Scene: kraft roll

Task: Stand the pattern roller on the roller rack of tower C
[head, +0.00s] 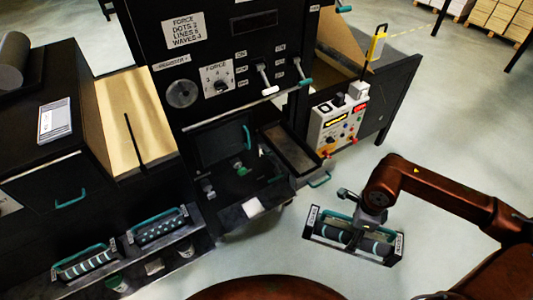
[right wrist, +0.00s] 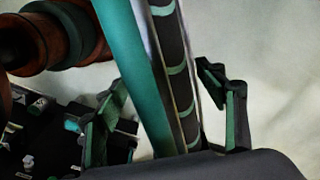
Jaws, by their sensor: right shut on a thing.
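The pattern roller (head: 347,240), a dark cylinder with pale teal bands in a black frame with a teal handle, hangs over the open floor at the right of the head view. My right gripper (head: 372,215) is above it, shut on its teal handle. In the right wrist view the handle runs between the two fingers, beside the banded roller (right wrist: 180,75). A roller rack on the machine's lower left holds a striped roller (head: 85,263) and a dotted roller (head: 160,232). I cannot read which part is tower C. My left gripper is not in view.
A black machine (head: 215,60) with knobs and a force sign stands at centre. A control box (head: 340,120) with coloured buttons is to its right. A drawer with a teal handle (head: 320,180) juts out. Clear floor surrounds the held roller.

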